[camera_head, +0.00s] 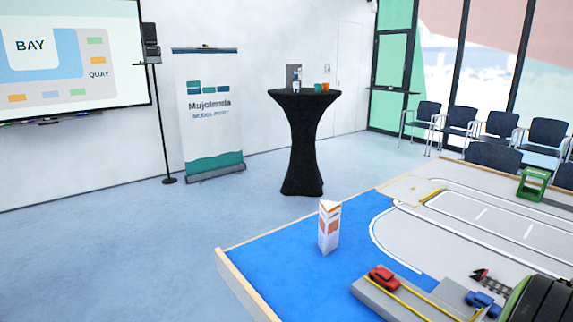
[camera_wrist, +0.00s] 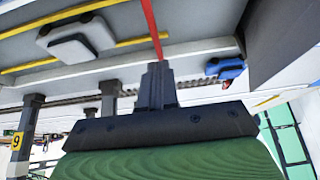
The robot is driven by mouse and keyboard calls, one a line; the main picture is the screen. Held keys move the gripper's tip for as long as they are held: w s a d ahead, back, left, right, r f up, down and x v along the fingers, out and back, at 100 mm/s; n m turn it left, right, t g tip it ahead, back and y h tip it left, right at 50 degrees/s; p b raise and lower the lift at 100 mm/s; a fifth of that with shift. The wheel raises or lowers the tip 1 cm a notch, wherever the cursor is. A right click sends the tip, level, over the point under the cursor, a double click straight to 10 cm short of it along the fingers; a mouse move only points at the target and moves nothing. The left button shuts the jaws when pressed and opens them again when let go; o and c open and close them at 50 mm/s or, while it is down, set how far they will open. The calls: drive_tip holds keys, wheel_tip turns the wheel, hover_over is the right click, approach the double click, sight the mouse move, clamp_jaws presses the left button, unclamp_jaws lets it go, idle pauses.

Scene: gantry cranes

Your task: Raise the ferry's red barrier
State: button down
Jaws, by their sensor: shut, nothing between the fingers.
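The ferry's grey deck with yellow lines (camera_head: 371,293) lies at the lower right of the head view, and its deck also shows in the wrist view (camera_wrist: 195,50). The red barrier (camera_wrist: 151,22) is a thin red bar in the wrist view, running from the top edge down to my fingertips. My gripper (camera_wrist: 157,72) is shut and empty, with its tips at the bar's lower visible end. I cannot tell whether they touch it. The bar's far end is out of frame. I cannot make out the barrier in the head view.
A red car (camera_head: 383,278) and a blue car (camera_head: 483,302) are on or beside the deck; a white-topped car (camera_wrist: 75,36) shows in the wrist view. A post marked 9 (camera_wrist: 28,125) stands at left. A triangular sign (camera_head: 329,227) stands on blue water.

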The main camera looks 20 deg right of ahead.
drive_tip(key=shift+w+d+p, duration=0.2)
drive_tip(key=shift+d+p, duration=0.3)
drive_tip(key=shift+d, duration=0.3)
drive_tip(key=shift+w+d+p, duration=0.2)
drive_tip(key=shift+d+p, duration=0.25)
drive_tip(key=shift+d, duration=0.35)
drive_tip(key=shift+w+d+f+p, duration=0.2)
drive_tip(key=shift+d+f, duration=0.1)
drive_tip(key=shift+d, duration=0.3)
drive_tip(key=shift+w+d+f+p, duration=0.1)
drive_tip(key=shift+d+f+p, duration=0.15)
drive_tip(key=shift+d, duration=0.3)
wheel_tip(320, 180, up, 10)
drive_tip(key=d+p, duration=0.3)
drive_tip(key=p, duration=0.6)
drive_tip(key=shift+w+p, duration=0.25)
drive_tip(key=shift+p, duration=0.05)
